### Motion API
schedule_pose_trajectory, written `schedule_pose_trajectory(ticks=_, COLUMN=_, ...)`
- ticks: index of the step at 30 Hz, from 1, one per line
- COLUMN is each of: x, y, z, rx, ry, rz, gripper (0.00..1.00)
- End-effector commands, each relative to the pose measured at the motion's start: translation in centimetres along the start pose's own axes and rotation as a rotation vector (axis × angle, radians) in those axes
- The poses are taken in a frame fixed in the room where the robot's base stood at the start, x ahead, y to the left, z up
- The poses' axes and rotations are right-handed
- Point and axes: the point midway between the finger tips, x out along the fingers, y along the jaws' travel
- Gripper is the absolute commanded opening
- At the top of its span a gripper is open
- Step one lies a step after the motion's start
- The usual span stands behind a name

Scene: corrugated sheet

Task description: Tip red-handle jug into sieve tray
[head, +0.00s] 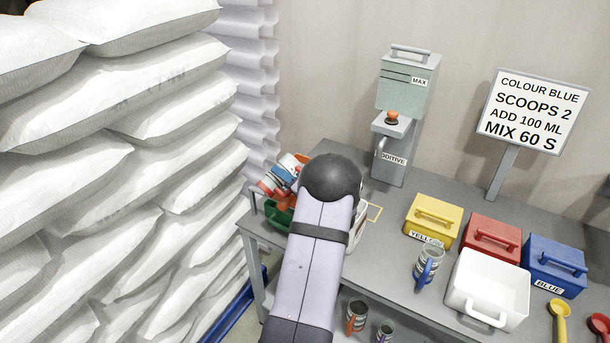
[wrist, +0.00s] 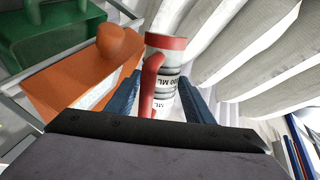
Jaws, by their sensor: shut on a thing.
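The red-handle jug (wrist: 168,60) is held between the blue fingers of my gripper (wrist: 160,80) in the wrist view. It is white with grey bands, ML marking, a red rim and a red handle. In the head view the jug (head: 268,186) shows tilted, left of my arm, with my gripper (head: 283,176) partly hidden behind my wrist. The jug's contents are not visible.
An orange block with a knob (wrist: 85,70) is close to the left finger. Stacked white sacks (head: 120,150) stand left of the table (head: 385,275). A dispenser (head: 405,95), a banded mug (head: 428,262), a white tub (head: 488,290) and coloured boxes (head: 492,238) stand rightward.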

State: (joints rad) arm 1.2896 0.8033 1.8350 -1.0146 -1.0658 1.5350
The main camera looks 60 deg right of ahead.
Motion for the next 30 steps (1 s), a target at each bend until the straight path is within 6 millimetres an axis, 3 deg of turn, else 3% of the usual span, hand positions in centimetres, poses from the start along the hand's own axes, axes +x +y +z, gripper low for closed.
schedule_pose_trajectory(ticks=16, x=-0.2, y=-1.1, z=-0.8, rx=0.132, ry=-0.030, rz=0.000, gripper=0.15)
schedule_pose_trajectory(ticks=30, x=0.0, y=-0.2, z=-2.0, rx=0.248, ry=-0.057, rz=0.001, gripper=0.15)
